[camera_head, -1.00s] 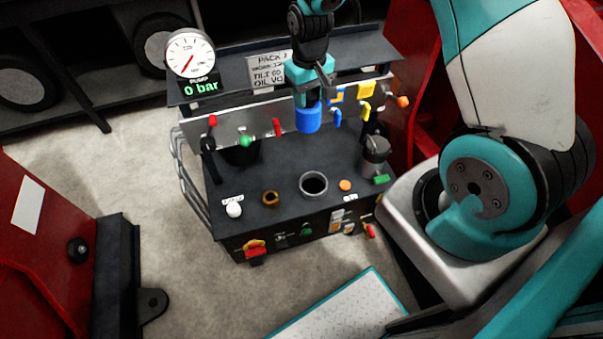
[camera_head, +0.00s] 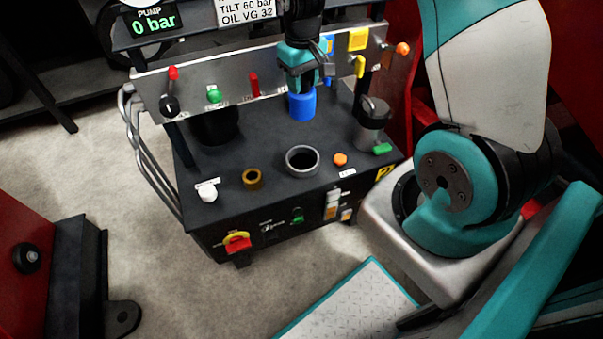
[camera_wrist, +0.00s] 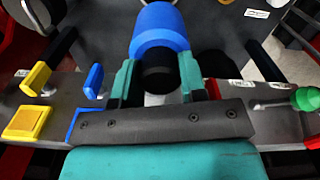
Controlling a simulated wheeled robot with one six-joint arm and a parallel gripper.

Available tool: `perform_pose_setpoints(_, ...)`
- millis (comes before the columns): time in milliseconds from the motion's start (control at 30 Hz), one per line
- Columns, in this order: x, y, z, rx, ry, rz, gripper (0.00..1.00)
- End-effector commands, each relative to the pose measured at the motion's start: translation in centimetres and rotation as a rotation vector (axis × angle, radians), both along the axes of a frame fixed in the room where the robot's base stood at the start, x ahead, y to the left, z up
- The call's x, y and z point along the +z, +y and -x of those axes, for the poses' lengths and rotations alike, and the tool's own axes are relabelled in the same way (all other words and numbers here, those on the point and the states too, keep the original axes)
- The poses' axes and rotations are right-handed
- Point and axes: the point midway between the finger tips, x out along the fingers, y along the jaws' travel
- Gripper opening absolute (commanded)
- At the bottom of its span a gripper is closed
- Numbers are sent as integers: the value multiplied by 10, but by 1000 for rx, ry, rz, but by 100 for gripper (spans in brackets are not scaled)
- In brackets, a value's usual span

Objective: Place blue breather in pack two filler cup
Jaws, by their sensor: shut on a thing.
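The blue breather (camera_head: 302,106) is a bright blue cylinder. My gripper (camera_head: 303,88) is shut on it and holds it upright, over the back part of the black power pack's top (camera_head: 270,146). In the wrist view the breather (camera_wrist: 160,28) points away from my gripper (camera_wrist: 157,84), its black part between the two teal fingers. The filler cup appears to be the dark round opening with a grey rim (camera_head: 303,173), in front of and below the breather. The breather is apart from it. I cannot tell the exact height of the breather above the top.
A brass ring (camera_head: 252,179), a white knob (camera_head: 208,192) and an orange button (camera_head: 340,159) sit around the cup. A grey canister (camera_head: 372,125) stands to the right. A panel with levers (camera_head: 235,93) runs behind, close to my gripper.

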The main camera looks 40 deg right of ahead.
Motion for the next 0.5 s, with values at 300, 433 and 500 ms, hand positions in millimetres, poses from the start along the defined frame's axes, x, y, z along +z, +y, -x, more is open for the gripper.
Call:
perform_pose_setpoints(300, -34, -3, 1, -2, 5, -1, 0)
perform_pose_setpoints(433, -70, -3, 2, -1, 6, -1, 0)
perform_pose_setpoints(500, -90, -3, 2, -1, 7, -1, 0)
